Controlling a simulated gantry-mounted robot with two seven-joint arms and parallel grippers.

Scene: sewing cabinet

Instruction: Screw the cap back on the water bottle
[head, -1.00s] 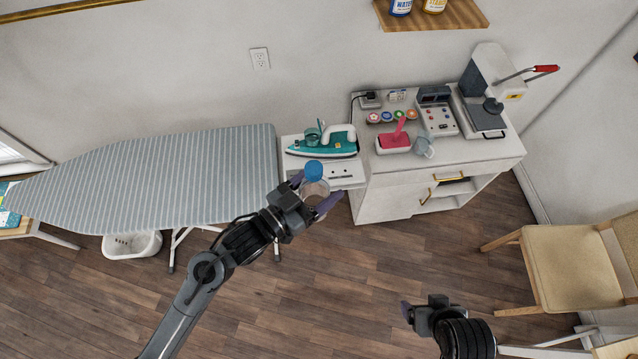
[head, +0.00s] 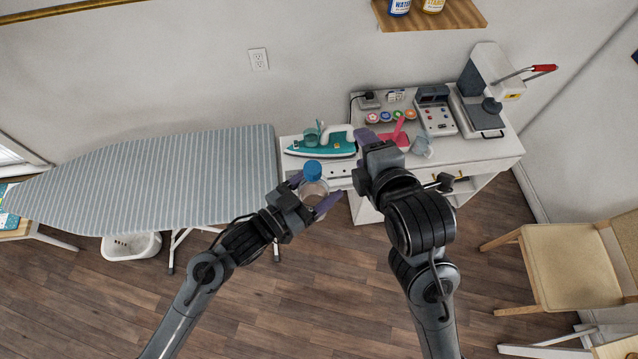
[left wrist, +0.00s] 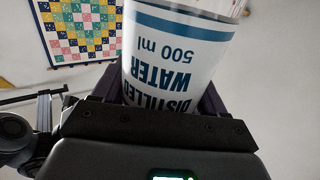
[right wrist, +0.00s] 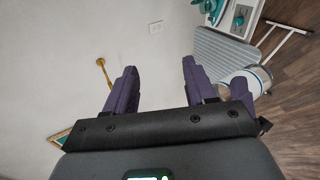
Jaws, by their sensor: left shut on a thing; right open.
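The clear water bottle (head: 316,187) is upright in my left gripper (head: 310,196), above the floor in front of the white cabinet. Its white label with blue lettering, "Distilled Water 500 ml", fills the left wrist view (left wrist: 185,55). A blue cap (head: 312,170) shows at the top of the bottle in the head view; I cannot tell whether it is seated on the neck. My right gripper (head: 376,137) is to the right of the bottle, over the cabinet's left part. Its purple fingers stand apart with nothing between them in the right wrist view (right wrist: 160,85).
A teal iron (head: 322,146) sits left of the cabinet top, beside the striped ironing board (head: 180,175). The cabinet (head: 480,150) carries a pink-handled item, a pale mug (head: 422,147), a control box (head: 437,118) and a heat press (head: 482,105). A wooden chair (head: 565,265) stands right.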

